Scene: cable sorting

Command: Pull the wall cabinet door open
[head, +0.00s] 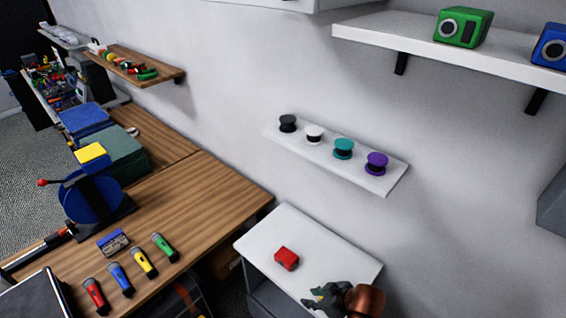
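The underside of a white wall-mounted box (290,5), which looks like the wall cabinet, is cut off by the top edge of the head view. Its door front and any handle are out of view, so I cannot tell how the door stands. My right gripper (318,297) is low at the bottom edge, over the front of a white-topped stand (330,255). Its dark fingers look apart, with nothing seen between them. It is far below the white box. My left gripper is not in view.
A red block (287,258) lies on the white top near my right gripper. A shelf (390,184) with several spools, and a higher shelf (375,28) with green and blue boxes, project from the wall. A grey box (554,205) shows at right. The wooden bench (195,205) holds tools.

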